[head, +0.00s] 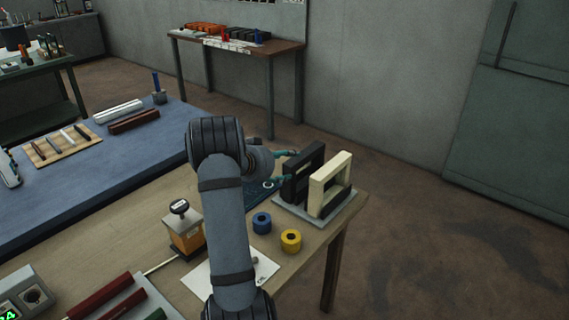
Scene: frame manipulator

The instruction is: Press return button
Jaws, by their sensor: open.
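No part is clearly marked as a return button. An orange box with a dark round-topped knob (183,225) stands on the wooden table, left of my arm. A grey box with a dark round part (33,292) sits at the lower left edge; whether either carries the button, I cannot tell. My gripper (281,168) is open, beyond my arm's wrist and just left of a black upright frame (298,178). My wrist partly hides it. Whether it touches the frame is unclear.
A cream frame (322,190) stands beside the black one on a grey base (343,210). Blue (261,223) and yellow (290,241) rolls and a white paper (262,269) lie nearby. Dark red bars (103,294) lie lower left. The blue mat (100,180) has free room.

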